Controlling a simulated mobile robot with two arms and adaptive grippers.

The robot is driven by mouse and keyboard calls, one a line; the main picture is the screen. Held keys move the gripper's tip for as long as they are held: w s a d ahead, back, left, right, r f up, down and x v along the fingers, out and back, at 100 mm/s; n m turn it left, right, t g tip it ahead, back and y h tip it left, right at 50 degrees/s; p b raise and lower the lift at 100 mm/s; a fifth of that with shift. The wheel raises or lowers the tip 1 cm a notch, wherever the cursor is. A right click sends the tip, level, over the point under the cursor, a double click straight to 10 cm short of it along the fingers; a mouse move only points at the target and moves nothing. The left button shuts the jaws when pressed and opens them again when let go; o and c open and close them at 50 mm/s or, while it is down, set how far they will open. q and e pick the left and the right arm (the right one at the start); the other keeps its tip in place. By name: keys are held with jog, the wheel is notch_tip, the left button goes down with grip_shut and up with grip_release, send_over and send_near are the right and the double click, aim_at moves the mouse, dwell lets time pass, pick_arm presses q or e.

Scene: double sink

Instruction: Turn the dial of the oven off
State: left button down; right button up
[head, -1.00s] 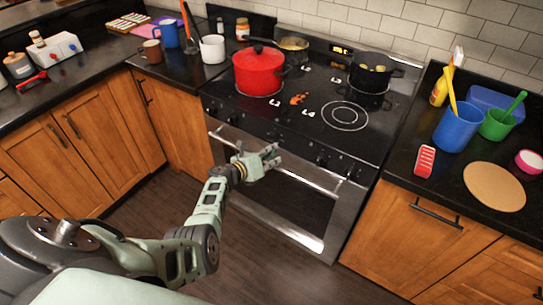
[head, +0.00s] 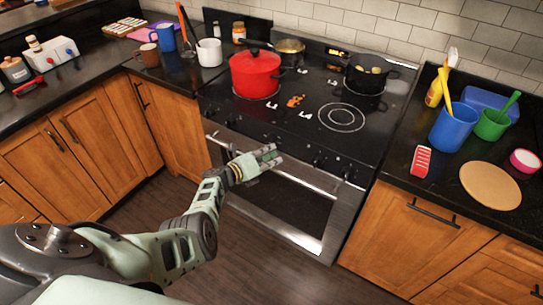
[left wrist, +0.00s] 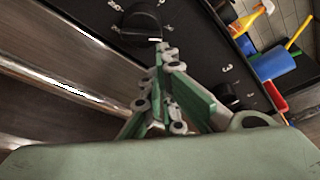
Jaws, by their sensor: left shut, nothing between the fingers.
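The oven (head: 275,200) stands in the middle of the head view, with a row of black dials along its front panel. In the left wrist view a black round dial (left wrist: 140,20) with white markings around it lies just beyond my fingertips. My left gripper (head: 272,154) is in front of the panel, above the oven's door handle. It is shut and empty; its fingertips also show in the left wrist view (left wrist: 163,52), close to the dial's lower right edge. I cannot tell whether they touch it. My right gripper is not in view.
A red pot (head: 255,72) and a black pot (head: 366,74) stand on the cooktop. The door handle (head: 285,178) runs across below my gripper. The right counter holds a blue cup (head: 453,128) and a red grater (head: 421,161). The floor before the oven is clear.

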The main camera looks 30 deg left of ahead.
pick_arm(q)
jog(key=shift+r+n, duration=0.3)
jog(key=shift+n, duration=0.2)
dwell(0.7)
jog(key=shift+r+n+t+h, duration=0.35)
jog(key=shift+n+t+h, duration=0.05)
jog(key=shift+n, duration=0.6)
jog(key=shift+r+n, duration=0.2)
jog(key=shift+n, duration=0.2)
jog(key=shift+r+n+h, duration=0.15)
jog(key=shift+n+h, duration=0.15)
jog(key=shift+r, duration=0.2)
dwell(0.8)
jog(key=shift+d, duration=0.1)
